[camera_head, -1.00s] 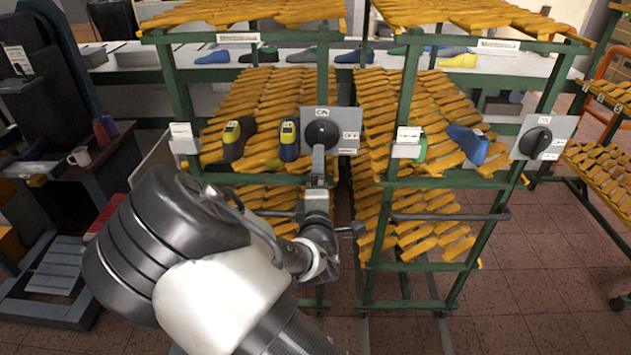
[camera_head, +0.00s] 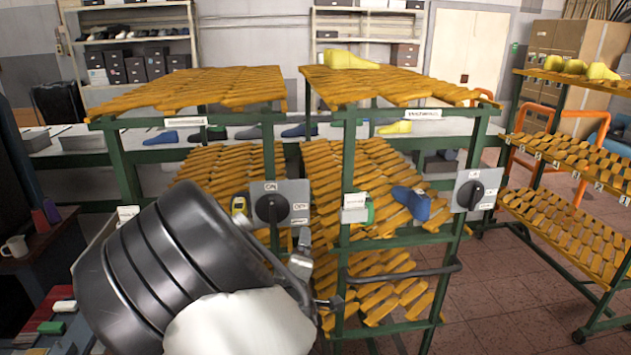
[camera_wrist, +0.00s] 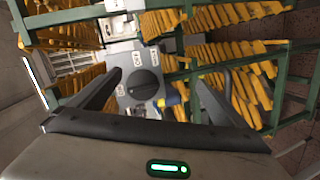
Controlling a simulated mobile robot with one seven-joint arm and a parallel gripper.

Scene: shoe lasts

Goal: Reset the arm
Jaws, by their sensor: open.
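My gripper (camera_wrist: 157,80) is open and empty, with its two dark fingers spread in the wrist view. Between and beyond the fingers is a grey switch plate with a round black knob (camera_wrist: 143,85). The same knob (camera_head: 271,208) shows in the head view on the left rack, with an OFF label on its right. In the head view my arm covers the lower left, and the fingers cannot be made out clearly. Whether the gripper touches the plate cannot be told; a gap seems to lie between them.
The green rack with yellow slatted shelves (camera_head: 382,90) stands close ahead. A blue shoe last (camera_head: 411,203) lies on its middle shelf. A second black knob (camera_head: 470,195) sits on the right post. Another slatted rack (camera_head: 575,220) stands right, with open tiled floor (camera_head: 500,310) between.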

